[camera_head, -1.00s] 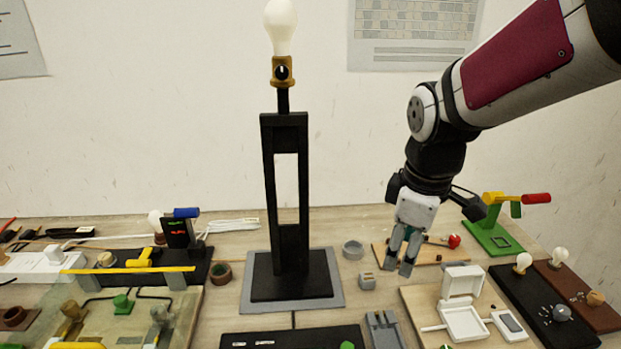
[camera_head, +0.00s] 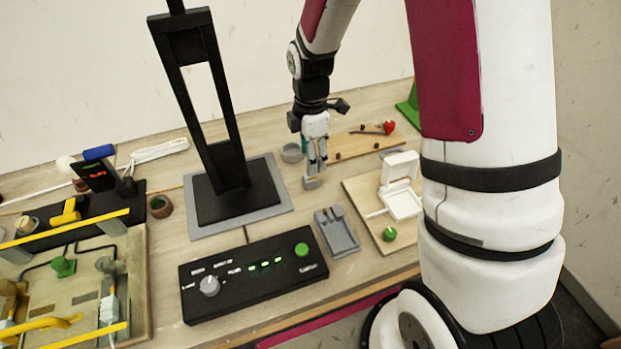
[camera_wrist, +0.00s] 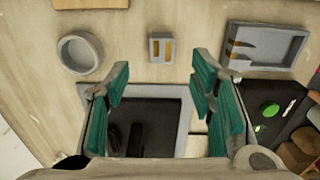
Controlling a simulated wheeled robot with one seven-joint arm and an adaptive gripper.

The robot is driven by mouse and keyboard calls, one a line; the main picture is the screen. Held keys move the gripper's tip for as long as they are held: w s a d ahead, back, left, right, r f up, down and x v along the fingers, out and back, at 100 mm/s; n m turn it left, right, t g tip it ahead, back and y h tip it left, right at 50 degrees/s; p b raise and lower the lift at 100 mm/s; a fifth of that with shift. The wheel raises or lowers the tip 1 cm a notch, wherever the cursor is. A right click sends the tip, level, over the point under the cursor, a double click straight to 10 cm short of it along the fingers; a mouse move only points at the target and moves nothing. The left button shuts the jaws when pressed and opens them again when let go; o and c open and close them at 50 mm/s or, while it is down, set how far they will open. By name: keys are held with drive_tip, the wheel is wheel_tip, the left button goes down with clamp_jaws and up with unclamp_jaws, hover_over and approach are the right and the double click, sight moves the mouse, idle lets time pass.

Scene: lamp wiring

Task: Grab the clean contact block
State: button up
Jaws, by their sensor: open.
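The contact block is a small grey block (camera_head: 311,183) with two gold strips on top. It stands on the table right of the lamp base (camera_head: 213,229). In the wrist view the contact block (camera_wrist: 155,57) lies ahead of the fingertips, centred between them, with nothing held. My gripper (camera_head: 316,162) points down just above and behind the block in the head view. In the wrist view its teal-padded fingers (camera_wrist: 161,82) are spread apart and empty. The gold strips look clean in the wrist view.
A round grey dish (camera_head: 291,152) stands behind the block; a grey slotted tray (camera_head: 337,232) stands in front. A black control panel (camera_head: 253,272) is nearer the front edge. A wooden board with a white open box (camera_head: 400,203) is to the right. Bare wood surrounds the block.

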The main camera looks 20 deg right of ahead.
sight(311, 177)
drive_tip(key=shift+s+f+p, duration=0.1)
drive_tip(key=shift+f+p, duration=0.45)
drive_tip(key=shift+f, duration=2.85)
clamp_jaws()
